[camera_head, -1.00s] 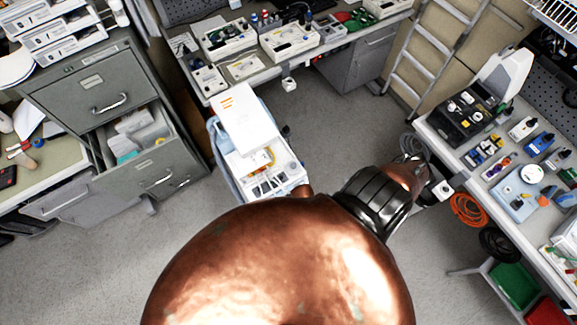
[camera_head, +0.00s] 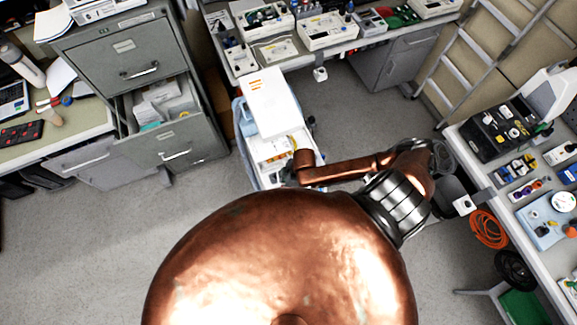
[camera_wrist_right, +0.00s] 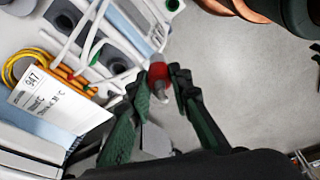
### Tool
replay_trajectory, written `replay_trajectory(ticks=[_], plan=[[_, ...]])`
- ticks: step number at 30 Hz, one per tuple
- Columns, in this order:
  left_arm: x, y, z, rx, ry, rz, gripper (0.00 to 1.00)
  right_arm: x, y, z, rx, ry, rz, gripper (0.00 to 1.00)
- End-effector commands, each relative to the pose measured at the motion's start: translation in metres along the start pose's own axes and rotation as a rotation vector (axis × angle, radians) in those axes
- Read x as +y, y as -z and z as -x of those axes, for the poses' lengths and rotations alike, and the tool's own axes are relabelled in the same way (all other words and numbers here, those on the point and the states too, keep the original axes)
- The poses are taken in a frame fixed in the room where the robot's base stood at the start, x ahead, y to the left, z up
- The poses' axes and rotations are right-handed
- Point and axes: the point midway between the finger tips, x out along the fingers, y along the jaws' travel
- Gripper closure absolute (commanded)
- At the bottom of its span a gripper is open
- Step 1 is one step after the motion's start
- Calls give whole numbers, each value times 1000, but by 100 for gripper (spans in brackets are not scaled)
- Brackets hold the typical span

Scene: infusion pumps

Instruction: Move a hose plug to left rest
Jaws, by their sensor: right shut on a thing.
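My right gripper (camera_wrist_right: 161,84) is shut on a hose plug (camera_wrist_right: 158,72) with a red band and a pale tip. White hoses run close to the plug, beside a white device with grey recesses (camera_wrist_right: 95,42). I cannot tell whether the plug still touches the device. In the head view my copper right arm reaches left to the right side of a pale blue and white cart (camera_head: 262,103); the gripper is mostly hidden there. The left rest cannot be made out for certain. My left gripper is not in view.
A white label card (camera_wrist_right: 45,100) and orange connectors with yellow tubing (camera_wrist_right: 62,72) lie left of the gripper. A filing cabinet (camera_head: 125,60) with an open drawer stands left of the cart. Benches line the back and right.

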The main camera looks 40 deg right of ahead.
Motion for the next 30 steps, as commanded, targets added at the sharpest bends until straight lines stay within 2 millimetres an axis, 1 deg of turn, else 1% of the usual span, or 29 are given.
replay_trajectory(ticks=[1, 6, 26, 28, 29, 30], plan=[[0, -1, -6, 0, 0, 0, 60, 7, 3, -3, 2, -3, 1, 100], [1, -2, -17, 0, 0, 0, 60, 24, 11, -5, 2, -3, 2, 100], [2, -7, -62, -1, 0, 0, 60, 90, 41, -14, 2, -3, 1, 100], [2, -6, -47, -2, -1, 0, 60, 88, 42, -8, 0, 2, -2, 100], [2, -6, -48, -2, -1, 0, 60, 89, 41, -12, 0, 1, -2, 100], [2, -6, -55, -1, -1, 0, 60, 89, 38, -20, 0, 0, -1, 100]])
